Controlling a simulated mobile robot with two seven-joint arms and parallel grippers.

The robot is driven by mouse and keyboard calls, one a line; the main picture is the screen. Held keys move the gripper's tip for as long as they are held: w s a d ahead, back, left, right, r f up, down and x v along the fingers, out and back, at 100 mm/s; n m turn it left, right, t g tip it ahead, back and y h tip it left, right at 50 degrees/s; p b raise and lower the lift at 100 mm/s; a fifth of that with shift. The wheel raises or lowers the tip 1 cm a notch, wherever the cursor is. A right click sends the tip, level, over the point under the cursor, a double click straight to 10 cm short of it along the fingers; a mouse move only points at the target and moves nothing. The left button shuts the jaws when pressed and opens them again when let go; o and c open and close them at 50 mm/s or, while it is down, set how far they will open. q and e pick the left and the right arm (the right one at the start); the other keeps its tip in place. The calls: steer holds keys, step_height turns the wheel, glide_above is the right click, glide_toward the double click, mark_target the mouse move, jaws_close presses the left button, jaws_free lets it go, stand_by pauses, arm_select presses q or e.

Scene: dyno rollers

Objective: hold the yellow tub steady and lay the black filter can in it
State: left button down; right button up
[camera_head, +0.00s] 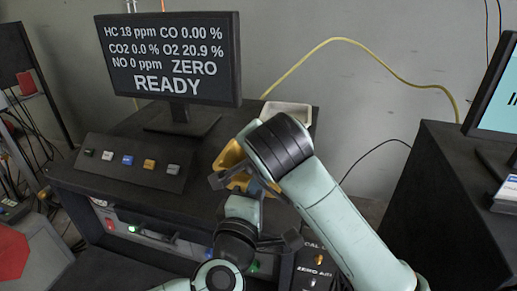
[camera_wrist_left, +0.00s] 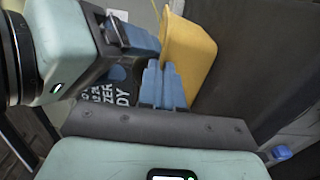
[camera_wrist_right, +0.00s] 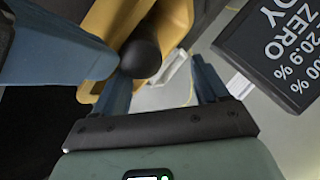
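The yellow tub (camera_head: 231,157) stands on the dark cabinet, partly hidden behind my right arm in the head view. Its wall also shows in the left wrist view (camera_wrist_left: 190,48). The black filter can (camera_wrist_right: 141,57) shows its round end inside the tub in the right wrist view; I cannot tell if it touches the floor of the tub. My left gripper (camera_wrist_left: 162,84) has its blue fingers close together at the tub's wall and seems shut on it. My right gripper (camera_wrist_right: 163,88) has its fingers spread, close to the can's end, with no can clamped between them.
A monitor (camera_head: 168,58) reading READY stands behind on the cabinet. A button panel (camera_head: 134,163) lies left of the tub, and a pale tray (camera_head: 287,111) stands behind it. My two arms are close together over the cabinet's front. A second dark cabinet (camera_head: 437,190) stands right.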

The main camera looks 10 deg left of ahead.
steer(key=v, duration=1.2)
steer(key=shift+s, duration=0.1)
arm_select(q)
steer(key=c, duration=1.2)
jaws_free()
steer(key=shift+s, duration=0.1)
